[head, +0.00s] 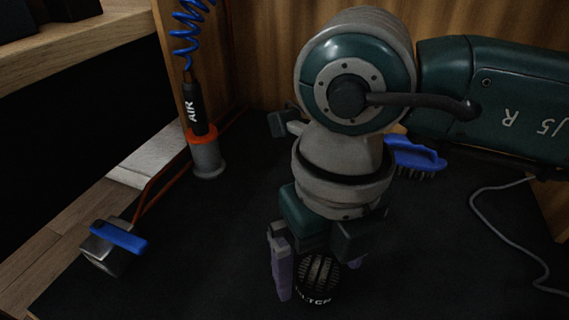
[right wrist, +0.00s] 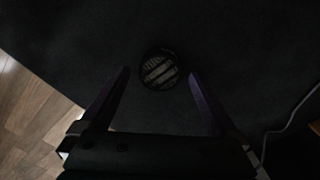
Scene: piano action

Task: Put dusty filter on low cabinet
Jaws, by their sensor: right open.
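The filter (head: 319,279) is a small round black canister with a pale ribbed face, partly hidden lettering on its side, standing on the dark mat. In the right wrist view the filter (right wrist: 158,71) lies between the fingertips, with a gap on each side. My right gripper (head: 311,274) points down over it, its purple fingers apart and empty; one finger is mostly hidden by the wrist in the head view. The right gripper also shows in the right wrist view (right wrist: 160,74). My left gripper is not in view. I cannot tell which surface is the low cabinet.
A black air tool (head: 194,108) with a blue coiled hose stands in a grey holder. A blue-handled valve (head: 118,238) is at left, a blue brush (head: 415,154) behind my arm. A grey cable (head: 487,218) lies at right. A wooden ledge (head: 90,45) is upper left.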

